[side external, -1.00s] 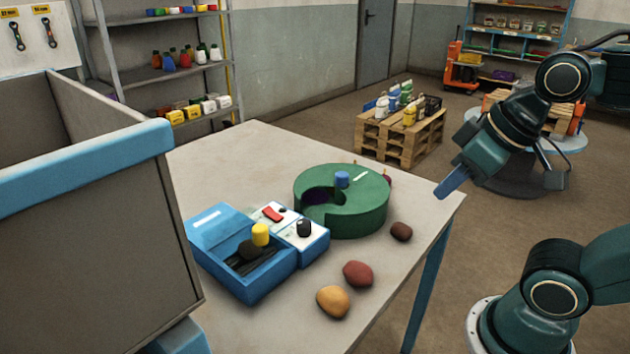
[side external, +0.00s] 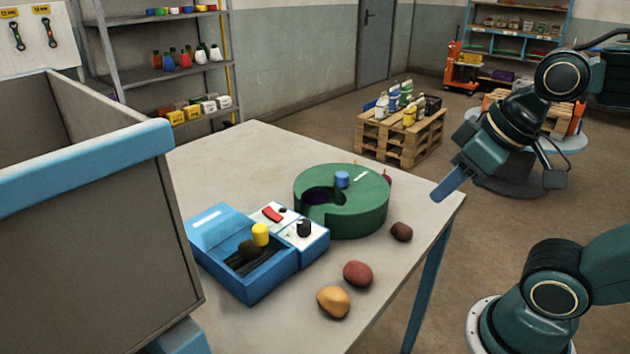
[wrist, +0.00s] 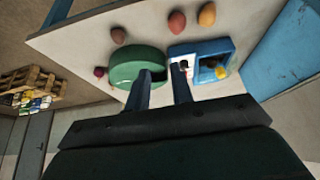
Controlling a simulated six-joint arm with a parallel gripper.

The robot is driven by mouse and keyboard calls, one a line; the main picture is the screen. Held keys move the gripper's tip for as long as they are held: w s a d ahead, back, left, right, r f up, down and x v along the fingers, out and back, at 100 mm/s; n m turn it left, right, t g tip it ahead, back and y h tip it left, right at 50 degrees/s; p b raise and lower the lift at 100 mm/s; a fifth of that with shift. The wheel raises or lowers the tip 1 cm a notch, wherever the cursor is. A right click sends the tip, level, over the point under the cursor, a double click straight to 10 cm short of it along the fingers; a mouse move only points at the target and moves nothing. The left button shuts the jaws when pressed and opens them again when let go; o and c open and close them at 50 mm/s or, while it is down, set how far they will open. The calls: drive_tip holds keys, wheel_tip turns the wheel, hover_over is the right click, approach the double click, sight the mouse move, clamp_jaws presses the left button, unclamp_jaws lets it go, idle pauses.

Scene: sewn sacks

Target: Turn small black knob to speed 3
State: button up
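The small black knob (side external: 304,228) stands on the white-topped control panel (side external: 318,237) of a blue box (side external: 262,284). A red switch (side external: 272,214) and a yellow knob (side external: 261,234) are near it. The marks around the black knob are too small to read. My gripper (side external: 437,195) is empty beyond the table's right edge, well apart from the knob. In the wrist view my gripper (wrist: 160,85) shows two separated fingers, so it is open. The blue box also shows there (wrist: 229,48), upside down.
A round green housing (side external: 362,215) with a blue knob (side external: 342,179) sits behind the box. Brown (side external: 401,232), red (side external: 357,273) and yellow-orange (side external: 333,301) lumps lie near the table's right edge. A large grey bin (side external: 95,260) with a blue rim is at left. The table's back left is clear.

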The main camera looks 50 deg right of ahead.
drive_tip(key=o, duration=0.3)
drive_tip(key=shift+w+r, duration=0.1)
drive_tip(key=shift+w, duration=0.05)
drive_tip(key=shift+o, duration=1)
drive_tip(key=shift+w+r, duration=0.1)
drive_tip(key=shift+w, duration=0.15)
drive_tip(key=n+g, duration=0.6)
drive_tip(key=n, duration=0.2)
hover_over(304, 222)
wheel_tip(304, 222, down, 2)
drive_tip(key=shift+a+f, duration=0.1)
drive_tip(key=shift+f, duration=0.1)
drive_tip(key=shift+f, duration=0.1)
drive_tip(key=shift+f, duration=6.8)
